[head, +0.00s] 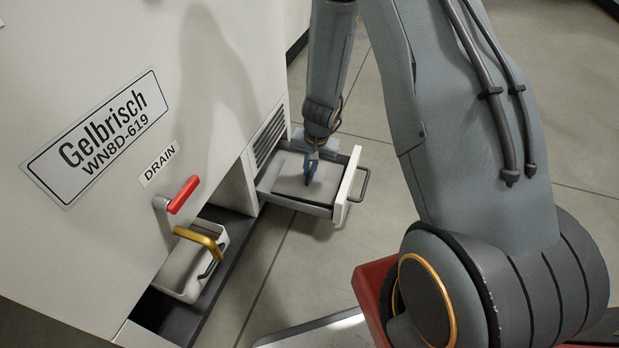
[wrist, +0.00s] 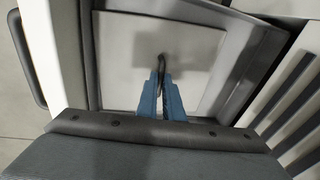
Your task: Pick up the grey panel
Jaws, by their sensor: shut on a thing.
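The grey panel (head: 300,184) lies flat inside an open drawer (head: 348,186) that sticks out from the lower side of the white machine. In the wrist view the panel (wrist: 125,60) is a pale square with a small dark handle (wrist: 161,66) near its middle. My gripper (head: 309,178) points down over the panel, and its blue fingers are shut on the handle. The fingers also show in the wrist view (wrist: 161,88). The panel appears to rest in the drawer. The fingertips partly hide the handle.
The white machine (head: 225,90) fills the left, with a red drain lever (head: 184,194). The drawer's front has a grey bar handle (head: 364,184). Tiled floor (head: 300,275) is clear around the drawer.

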